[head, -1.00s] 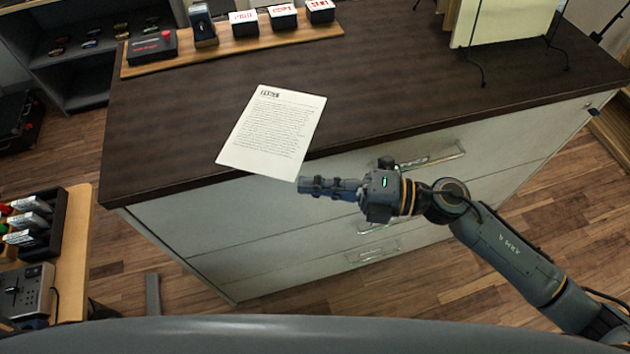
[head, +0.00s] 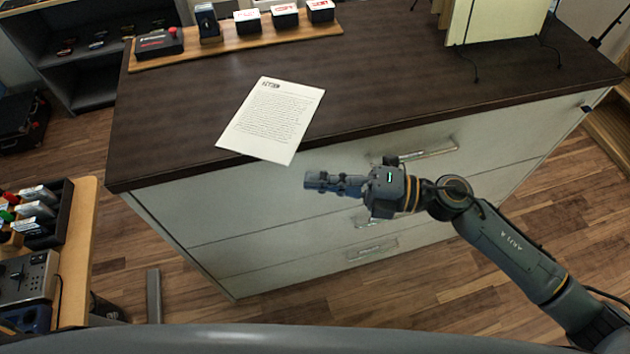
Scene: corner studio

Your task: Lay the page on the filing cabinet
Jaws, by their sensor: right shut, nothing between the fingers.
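The page (head: 270,120) is a white printed sheet. It lies on the dark wooden top of the filing cabinet (head: 400,95), near the front edge, and its lower corner reaches over that edge. The cabinet has a pale front with several drawers and clear handles. My right gripper (head: 308,181) is shut and empty, in front of the cabinet's face. It is apart from the page, just below and to the right of its near corner. My left gripper is not in view.
A wooden board (head: 270,38) with small boxes and a red-knobbed device stands at the cabinet's back left. A pale upright panel (head: 495,20) stands at the back right. A wooden side table (head: 80,245) with devices is at the left. The middle of the top is clear.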

